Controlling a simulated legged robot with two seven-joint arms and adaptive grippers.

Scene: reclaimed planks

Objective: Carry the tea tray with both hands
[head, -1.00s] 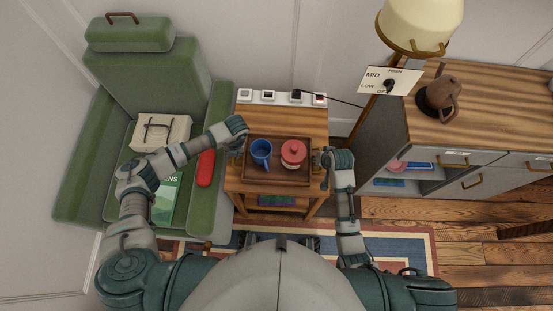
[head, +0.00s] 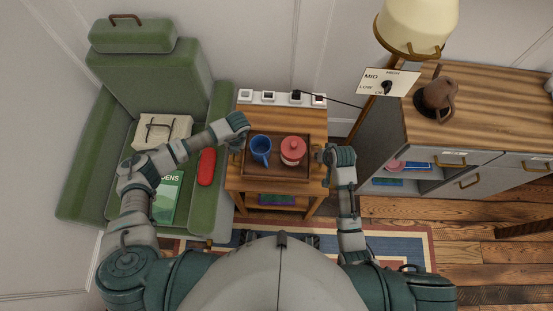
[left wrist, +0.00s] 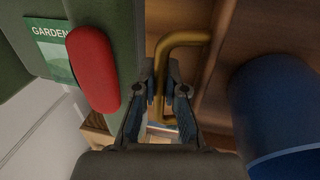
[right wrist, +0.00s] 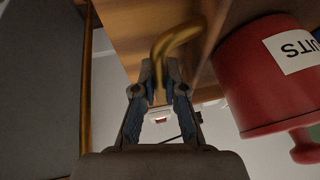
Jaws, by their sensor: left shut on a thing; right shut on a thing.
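The wooden tea tray (head: 276,173) is at the small side table, in the middle of the head view. A blue mug (head: 261,147) and a red lidded tin (head: 293,150) stand upright on it. My left gripper (head: 237,147) is at the tray's left end, and in the left wrist view (left wrist: 163,92) its fingers are shut on a brass handle (left wrist: 182,39). My right gripper (head: 322,156) is at the right end, and in the right wrist view (right wrist: 161,88) it is shut on the other brass handle (right wrist: 178,40). I cannot tell whether the tray touches the tabletop.
The side table (head: 280,116) has a power strip (head: 284,97) along its back edge. A green armchair (head: 150,78) with a red case (head: 207,167) on its arm stands left. A lamp (head: 418,28) and a grey cabinet (head: 481,107) with a brown jug (head: 438,94) stand right.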

